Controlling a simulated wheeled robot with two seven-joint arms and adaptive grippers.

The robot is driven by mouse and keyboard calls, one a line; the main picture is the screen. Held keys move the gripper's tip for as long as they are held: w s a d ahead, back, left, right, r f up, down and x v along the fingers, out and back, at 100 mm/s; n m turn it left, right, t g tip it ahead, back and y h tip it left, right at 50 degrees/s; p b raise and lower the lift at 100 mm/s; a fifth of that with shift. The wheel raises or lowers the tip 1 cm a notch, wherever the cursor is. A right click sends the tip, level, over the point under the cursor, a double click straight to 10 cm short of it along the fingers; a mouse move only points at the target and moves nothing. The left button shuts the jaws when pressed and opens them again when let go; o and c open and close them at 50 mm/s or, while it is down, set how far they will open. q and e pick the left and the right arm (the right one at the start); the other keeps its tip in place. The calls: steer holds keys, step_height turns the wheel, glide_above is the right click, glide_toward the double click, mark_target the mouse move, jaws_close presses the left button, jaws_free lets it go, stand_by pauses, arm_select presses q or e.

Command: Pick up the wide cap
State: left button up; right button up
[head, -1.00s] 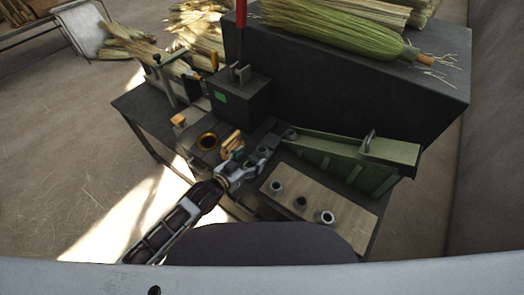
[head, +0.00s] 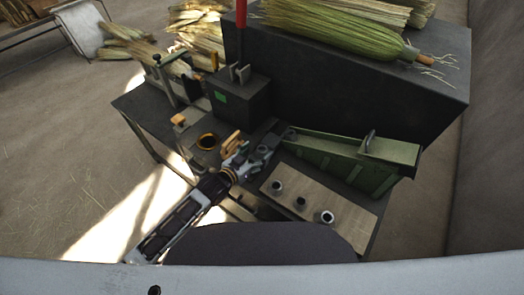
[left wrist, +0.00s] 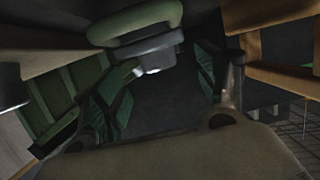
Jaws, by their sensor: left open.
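Three small metal caps stand in a row on a wooden board (head: 347,205). The near right cap (head: 325,217) looks widest, with a bright rim around a dark hole. The middle cap (head: 300,202) and the far left cap (head: 276,187) look smaller and darker. My left gripper (head: 262,153) is open, above the bench left of the green trough and beyond the board's left end, apart from the caps. In the left wrist view, the fingers (left wrist: 165,75) are spread over a dark surface, and I make out no cap between them. My right gripper is in neither view.
A green metal trough (head: 350,160) stands behind the board. A dark box with a red lever (head: 241,12) and orange clamps (head: 232,143) are close to my left gripper. A dark block (head: 340,85) bearing broom bundles rises behind. A green loop (left wrist: 135,22) shows in the wrist view.

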mark_target(264, 147)
arm_select(q)
steer(key=shift+x, duration=2.25)
steer(key=c, duration=0.9)
